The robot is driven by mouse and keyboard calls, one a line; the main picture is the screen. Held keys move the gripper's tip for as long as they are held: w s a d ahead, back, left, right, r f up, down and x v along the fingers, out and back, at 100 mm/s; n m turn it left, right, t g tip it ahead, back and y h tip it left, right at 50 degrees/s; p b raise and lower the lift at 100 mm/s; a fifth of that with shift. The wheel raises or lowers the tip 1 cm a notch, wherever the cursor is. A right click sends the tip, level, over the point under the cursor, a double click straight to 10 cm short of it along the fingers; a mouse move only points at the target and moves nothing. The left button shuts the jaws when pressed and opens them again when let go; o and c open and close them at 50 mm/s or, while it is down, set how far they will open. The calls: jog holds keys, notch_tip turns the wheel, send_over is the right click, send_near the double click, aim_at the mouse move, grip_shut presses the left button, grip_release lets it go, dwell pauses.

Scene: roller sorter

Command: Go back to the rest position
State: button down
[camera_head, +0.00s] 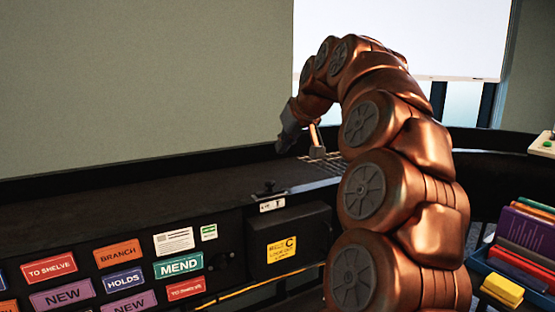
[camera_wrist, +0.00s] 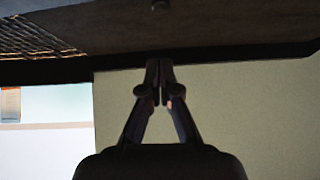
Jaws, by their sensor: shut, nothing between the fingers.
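My copper-coloured arm rises on the right in the head view and bends over to the left. My gripper (camera_wrist: 160,82) shows in the wrist view with its two dark fingers together at the tips and nothing between them. The wrist view is upside down relative to the room. In the head view my wrist end hangs over the far part of the dark belt (camera_head: 130,206); the fingertips are hard to make out there.
The belt's front panel carries coloured labels such as the green MEND label (camera_head: 179,265) and a black box with a yellow sign (camera_head: 281,249). A blue crate (camera_head: 487,268) of books stands at the right. A roller grid (camera_head: 328,170) lies behind my arm. The near belt is bare.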

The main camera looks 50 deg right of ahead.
jog(key=shift+v, duration=1.35)
